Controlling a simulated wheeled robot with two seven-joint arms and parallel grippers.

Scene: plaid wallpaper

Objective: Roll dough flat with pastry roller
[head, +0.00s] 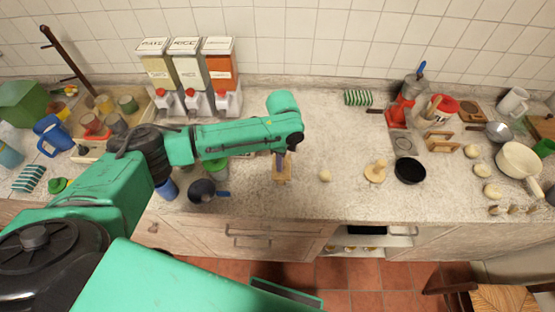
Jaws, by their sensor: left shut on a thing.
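My left gripper (283,158) is over the middle of the counter, pointing down. It is shut on a light wooden thing (283,176) that looks like the pastry roller, partly hidden by the gripper. Whether it touches the counter is unclear. A small pale ball, apparently dough (325,176), lies on the counter just right of the gripper, apart from it. My right gripper is not in view.
A wooden disc with a knob (376,170) and a black pan (410,170) stand right of the ball. Dispensers (190,75) line the back left. More pale balls (482,170) and a white pot (519,160) are at right. Counter behind the ball is clear.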

